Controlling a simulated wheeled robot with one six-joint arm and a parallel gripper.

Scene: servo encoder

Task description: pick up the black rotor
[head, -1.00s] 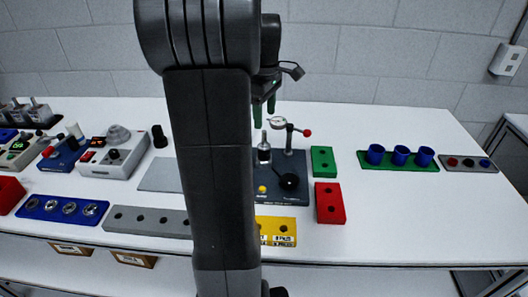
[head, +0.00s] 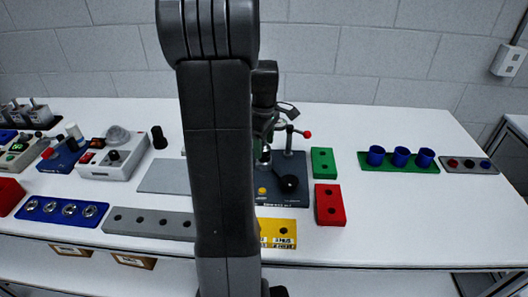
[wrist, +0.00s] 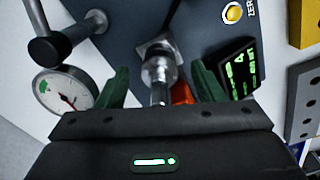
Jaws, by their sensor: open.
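My gripper (wrist: 160,78) is open, with one green finger on each side of a bright metal shaft (wrist: 159,72) that stands on the dark fixture plate (wrist: 128,38). I see no finger closed on the shaft. In the head view my gripper (head: 266,150) is low over the same plate (head: 300,200), partly hidden by my arm. A small black cylinder (head: 159,137) stands upright on the table at left. I cannot tell which black part is the rotor.
A dial gauge (wrist: 65,92) is close to my left finger in the wrist view, and a display with green digits (wrist: 241,70) is close to the right one. Green (head: 322,162) and red (head: 329,204) blocks stand right of the plate. The table's right front is clear.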

